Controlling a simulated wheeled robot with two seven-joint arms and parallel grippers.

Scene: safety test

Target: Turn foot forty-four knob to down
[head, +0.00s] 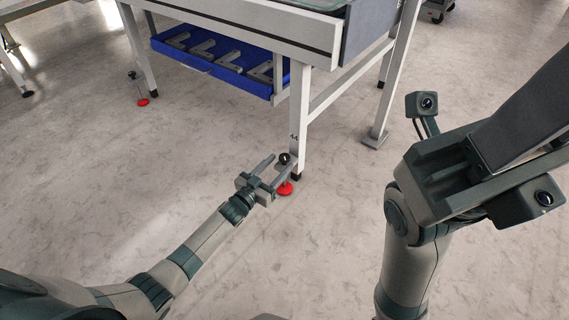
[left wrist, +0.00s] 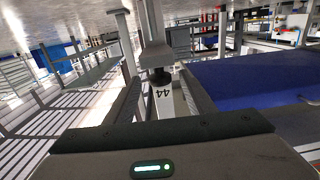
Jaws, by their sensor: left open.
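The table leg (head: 300,118) marked 44 ends in a red foot (head: 285,188) on the floor in the head view. A round black knob (head: 284,158) sits beside the leg, above the red foot. My left gripper (head: 281,163) is open, with one finger on each side of the knob as seen from the head. I cannot tell whether the fingers touch it. In the left wrist view the black knob (left wrist: 160,76) and the 44 label (left wrist: 163,92) lie between the two open fingers. My right arm shows at the right of the head view, but its gripper fingers do not.
A blue tray (head: 205,68) with several grey parts hangs under the table. Another red foot (head: 143,102) stands at the far left leg. A crossbar (head: 345,79) joins the right legs. The floor (head: 100,190) left of my arm is clear.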

